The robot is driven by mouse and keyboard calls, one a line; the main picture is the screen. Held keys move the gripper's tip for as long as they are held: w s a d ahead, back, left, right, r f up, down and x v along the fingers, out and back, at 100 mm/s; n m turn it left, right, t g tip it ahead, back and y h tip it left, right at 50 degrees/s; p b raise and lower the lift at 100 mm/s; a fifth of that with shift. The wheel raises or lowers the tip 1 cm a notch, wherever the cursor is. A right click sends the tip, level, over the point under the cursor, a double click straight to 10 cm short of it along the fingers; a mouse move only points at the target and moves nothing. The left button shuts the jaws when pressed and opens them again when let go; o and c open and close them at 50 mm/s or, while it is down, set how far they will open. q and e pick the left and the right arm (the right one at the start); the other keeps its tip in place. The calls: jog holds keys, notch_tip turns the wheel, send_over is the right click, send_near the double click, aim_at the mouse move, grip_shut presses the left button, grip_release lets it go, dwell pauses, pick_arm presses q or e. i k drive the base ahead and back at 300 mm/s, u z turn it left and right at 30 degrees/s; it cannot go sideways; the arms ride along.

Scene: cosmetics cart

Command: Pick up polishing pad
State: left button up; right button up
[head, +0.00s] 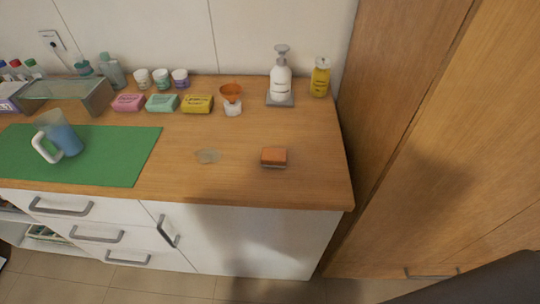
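An orange block-shaped pad (273,155) with a paler lower layer lies on the wooden countertop (230,185), near its front edge and right of centre. It looks like the polishing pad. Nothing touches it. Neither of my grippers is in view.
A green mat (115,170) with a blue jug (62,136) covers the left. Soap bars (162,103), an orange funnel (231,92), a pump bottle (281,82) and a yellow bottle (320,78) stand behind. A tall wooden cabinet (430,170) borders the right. Counter around the pad is clear.

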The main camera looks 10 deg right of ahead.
aim_at(271, 157)
jog(key=u, duration=2.45)
jog(key=i, duration=1.55)
jog(key=z, duration=3.15)
